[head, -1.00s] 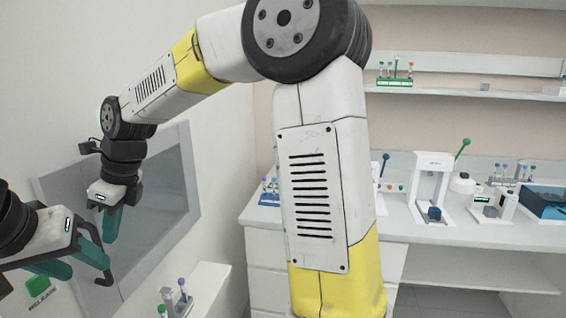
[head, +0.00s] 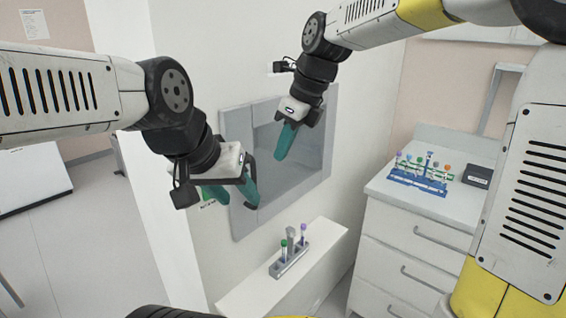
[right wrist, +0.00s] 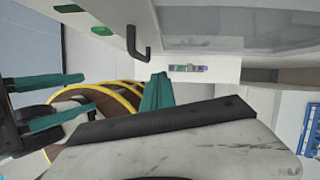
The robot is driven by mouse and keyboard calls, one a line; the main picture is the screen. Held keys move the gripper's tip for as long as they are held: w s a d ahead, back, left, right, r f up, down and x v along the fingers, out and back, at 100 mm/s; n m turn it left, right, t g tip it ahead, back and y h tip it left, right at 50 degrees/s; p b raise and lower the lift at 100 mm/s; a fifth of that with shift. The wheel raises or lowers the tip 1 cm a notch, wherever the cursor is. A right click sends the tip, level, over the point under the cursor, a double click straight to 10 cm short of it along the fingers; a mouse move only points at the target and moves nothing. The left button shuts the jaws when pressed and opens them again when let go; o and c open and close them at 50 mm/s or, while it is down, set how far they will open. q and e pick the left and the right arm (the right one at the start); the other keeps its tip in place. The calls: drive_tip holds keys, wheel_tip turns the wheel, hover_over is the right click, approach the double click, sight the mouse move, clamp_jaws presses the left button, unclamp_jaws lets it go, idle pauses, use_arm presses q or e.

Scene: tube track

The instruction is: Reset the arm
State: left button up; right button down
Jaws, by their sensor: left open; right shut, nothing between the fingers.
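My left gripper (head: 232,193) is in the head view, left of the wall opening, with its teal fingers apart and nothing between them. My right gripper (head: 285,142) hangs in front of the wall opening, its teal fingers together and empty. In the right wrist view, the shut teal fingers of my right gripper (right wrist: 157,92) show near the middle. The open fingers of my left gripper (right wrist: 45,102) show at the left of that view. Both grippers are clear of the tube rack below.
A grey wall opening (head: 233,130) lies behind the grippers. A small grey rack (head: 291,262) with several tubes stands on a white ledge (head: 240,294). A blue rack (head: 415,182) and a dark box (head: 478,174) stand on a white drawer cabinet (head: 408,240). Floor is open at left.

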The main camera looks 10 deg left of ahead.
drive_tip(key=s+d+r+n+t, duration=0.1)
drive_tip(key=s+d+n, duration=0.2)
drive_tip(key=d+n, duration=0.35)
drive_tip(key=s+d+r+n+t, duration=0.1)
drive_tip(key=s+d+n+t, duration=0.1)
drive_tip(key=s+d+n, duration=0.4)
drive_tip(key=s+d+f+n+t+h, duration=0.1)
drive_tip(key=s+d+f+n, duration=0.4)
drive_tip(key=d+n, duration=0.4)
drive_tip(key=shift+s+d+n+t+h, duration=0.15)
drive_tip(key=shift+s+n+t+h, duration=0.25)
drive_tip(key=shift+n, duration=0.15)
